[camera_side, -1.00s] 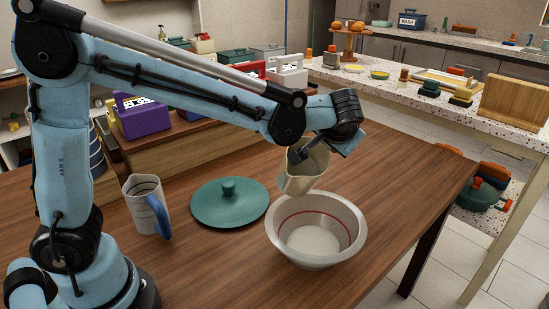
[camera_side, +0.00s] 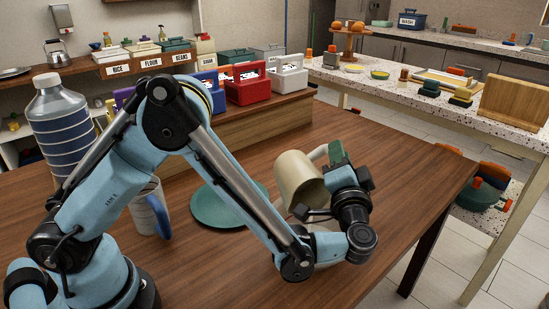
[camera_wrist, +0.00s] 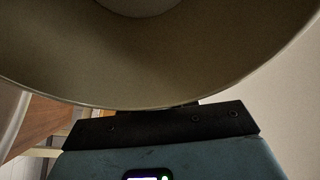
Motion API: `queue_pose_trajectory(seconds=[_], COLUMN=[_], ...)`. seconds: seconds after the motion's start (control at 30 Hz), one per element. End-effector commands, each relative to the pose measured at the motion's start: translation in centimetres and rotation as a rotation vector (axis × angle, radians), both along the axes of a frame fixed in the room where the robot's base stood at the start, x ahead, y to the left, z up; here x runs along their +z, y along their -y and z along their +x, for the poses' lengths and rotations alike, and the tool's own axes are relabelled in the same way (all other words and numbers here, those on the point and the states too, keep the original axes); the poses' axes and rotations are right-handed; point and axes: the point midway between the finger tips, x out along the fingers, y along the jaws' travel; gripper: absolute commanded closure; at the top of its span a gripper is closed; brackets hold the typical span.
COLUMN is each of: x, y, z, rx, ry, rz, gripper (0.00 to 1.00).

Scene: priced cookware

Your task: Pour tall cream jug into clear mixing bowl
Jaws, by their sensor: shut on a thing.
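The tall cream jug (camera_side: 297,181) is held in the air by my gripper (camera_side: 327,184) in the side view. It is tipped well over, on its side rather than upright. My gripper is shut on it. In the wrist view the jug's wide rim and inner wall (camera_wrist: 150,65) fill the top, with part of its paler base. The mixing bowl (camera_side: 319,227) is below, mostly hidden behind my arm and wrist; only pale bits show. I cannot tell what is in the bowl or whether anything flows into it.
A grey jug with a blue handle (camera_side: 150,212) stands further left. A striped bottle (camera_side: 62,125) stands at back left. Red (camera_side: 247,84) and white (camera_side: 288,77) carriers stand on a wooden riser.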

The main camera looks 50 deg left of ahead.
Motion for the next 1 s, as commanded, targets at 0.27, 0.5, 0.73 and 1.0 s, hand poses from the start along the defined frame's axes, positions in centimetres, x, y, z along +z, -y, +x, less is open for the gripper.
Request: queue_pose_trajectory(seconds=[0.27, 0.5, 0.73, 1.0], x=[0.0, 0.3, 0.3, 0.3], y=[1.7, 2.3, 2.3, 2.3], z=[-0.7, -0.9, -0.9, -0.9], rx=[-0.001, 0.000, -0.001, 0.000], ry=[0.077, 0.105, 0.106, 0.106], rz=[0.188, 0.258, 0.260, 0.259], gripper=[1.00, 1.00, 1.00, 1.00])
